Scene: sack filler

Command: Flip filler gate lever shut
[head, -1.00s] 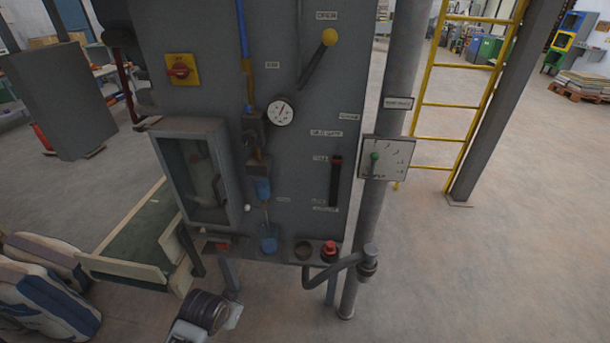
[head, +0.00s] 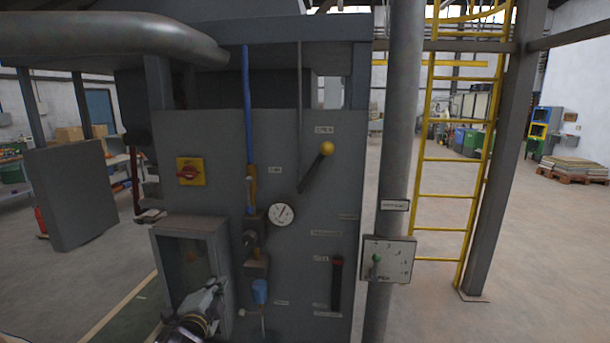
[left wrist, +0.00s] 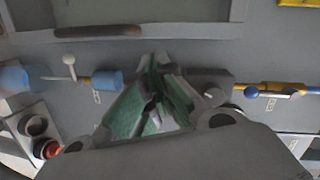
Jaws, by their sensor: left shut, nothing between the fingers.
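A dark lever (head: 314,173) with a yellow ball knob (head: 327,149) sits on the grey filler panel (head: 210,130). I cannot tell for sure that this is the gate lever. My left gripper (head: 219,286) is in front of the grey recessed box, below and left of the lever and apart from it. Its green-padded fingers (left wrist: 153,72) are shut and empty in the left wrist view. My right gripper is not in view.
A pressure gauge (head: 282,214), a blue pipe (head: 246,120) and a blue fitting (head: 260,291) are on the panel. A red-and-yellow switch (head: 190,171) is at left. A post (head: 398,150) with a dial plate (head: 388,259) stands at right, before a yellow ladder (head: 455,159).

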